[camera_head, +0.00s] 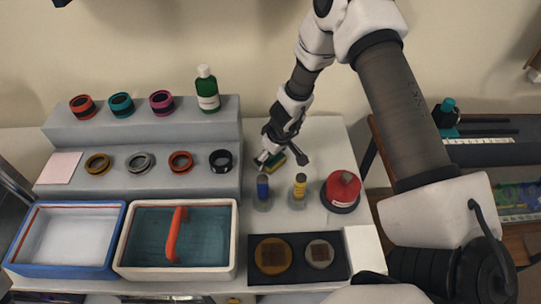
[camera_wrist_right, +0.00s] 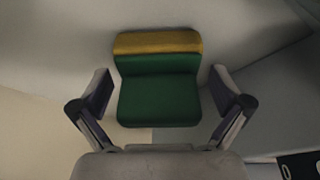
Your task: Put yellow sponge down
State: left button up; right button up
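The sponge (camera_head: 277,167) is on the light table behind the two small bottles, partly covered by my right gripper in the head view. In the right wrist view the sponge (camera_wrist_right: 158,90) shows a green pad with a yellow strip along its far edge. My right gripper (camera_head: 281,160) is over it, pointing down. In the right wrist view its two fingers (camera_wrist_right: 160,95) stand on either side of the sponge, with visible gaps, so it is open.
A blue-capped bottle (camera_head: 263,188), a yellow-capped bottle (camera_head: 299,187) and a red container (camera_head: 342,189) stand close in front. A grey stepped rack (camera_head: 140,135) with lens rings and a green bottle (camera_head: 207,90) is left. Two trays (camera_head: 122,240) lie front left.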

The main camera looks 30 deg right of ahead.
aim_at(278, 163)
jog(key=p+v, duration=0.9)
jog(key=v, duration=0.3)
jog(key=shift+r, duration=0.2)
jog(key=shift+s+f, duration=0.1)
jog(key=shift+s, duration=0.05)
